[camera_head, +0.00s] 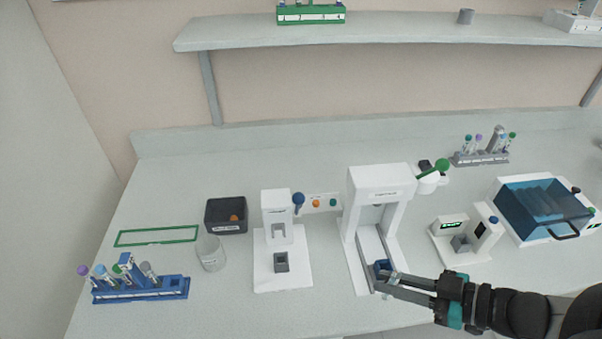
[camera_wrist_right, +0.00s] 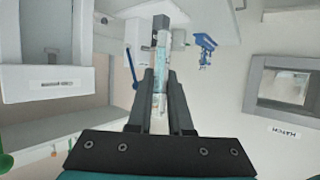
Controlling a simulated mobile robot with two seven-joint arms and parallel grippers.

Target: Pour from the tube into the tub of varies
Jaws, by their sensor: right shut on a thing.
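My right gripper (camera_head: 382,278) is at the front of the tall white machine (camera_head: 381,183) with the open track base. In the right wrist view its fingers (camera_wrist_right: 160,82) are shut on a clear tube (camera_wrist_right: 161,55) with pale bluish contents. In the head view a small blue piece (camera_head: 381,267) shows at the fingertips; I cannot tell whether it belongs to the tube or the machine. A translucent, open tub (camera_head: 211,254) stands well to the left of the gripper; its contents are unclear. My left gripper is not in view.
A blue rack with several tubes (camera_head: 140,289) is at the front left. A dark box (camera_head: 227,216) holds an orange cap. A smaller white machine (camera_head: 280,262) stands between tub and gripper. A blue-lidded device (camera_head: 541,207) is at right. Bare bench lies along the front middle.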

